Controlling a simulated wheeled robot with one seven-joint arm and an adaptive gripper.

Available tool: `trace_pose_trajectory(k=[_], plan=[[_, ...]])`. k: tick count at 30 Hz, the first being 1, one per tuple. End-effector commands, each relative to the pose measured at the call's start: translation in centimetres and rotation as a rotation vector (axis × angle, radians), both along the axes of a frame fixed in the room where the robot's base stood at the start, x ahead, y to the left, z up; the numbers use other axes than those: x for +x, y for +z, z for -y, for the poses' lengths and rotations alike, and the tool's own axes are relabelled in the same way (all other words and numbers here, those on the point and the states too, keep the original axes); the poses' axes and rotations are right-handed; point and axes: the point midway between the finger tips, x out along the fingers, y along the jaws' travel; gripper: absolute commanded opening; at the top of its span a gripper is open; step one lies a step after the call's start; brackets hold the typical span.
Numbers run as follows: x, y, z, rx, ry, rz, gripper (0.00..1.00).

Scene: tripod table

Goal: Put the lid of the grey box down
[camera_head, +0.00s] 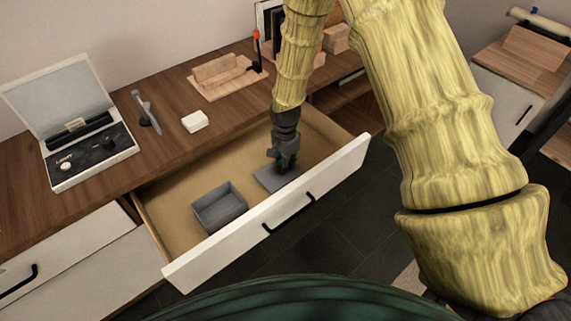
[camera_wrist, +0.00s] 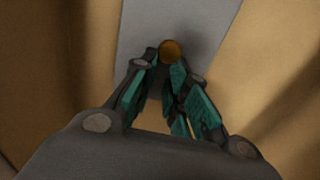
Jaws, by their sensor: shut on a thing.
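The grey box (camera_head: 219,208) stands open, with no lid on it, in the left part of the pulled-out drawer. Its flat grey lid (camera_head: 268,182) is to the right of the box, inside the drawer's outline, under my gripper (camera_head: 283,166). In the wrist view the lid (camera_wrist: 200,25) has a round brown knob (camera_wrist: 171,50), and my gripper (camera_wrist: 172,62) is shut on that knob. The fingers hide part of the lid. I cannot tell whether the lid touches the drawer floor or hangs just above it.
The open drawer (camera_head: 172,203) has a white front (camera_head: 260,222) with a black handle. Bare drawer floor lies around the box and lid. On the wooden counter are an open white case (camera_head: 65,115), a small white box (camera_head: 194,122) and a wooden tray (camera_head: 226,80).

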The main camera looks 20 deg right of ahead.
Motion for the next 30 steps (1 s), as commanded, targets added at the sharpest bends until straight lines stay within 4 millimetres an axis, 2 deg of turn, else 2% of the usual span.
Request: trace_pose_trajectory(k=[3, 14, 15, 18, 30], plan=[[0.03, -0.79, -0.01, 0.000, 0.000, 0.001, 0.00], [0.02, -1.09, -0.02, 0.000, 0.000, 0.001, 0.00], [0.04, -1.03, -0.01, 0.000, 0.000, 0.001, 0.21], [0.02, -1.04, -0.02, 0.000, 0.000, 0.001, 0.37], [0.05, -0.61, -0.01, 0.001, 0.000, 0.002, 0.37]])
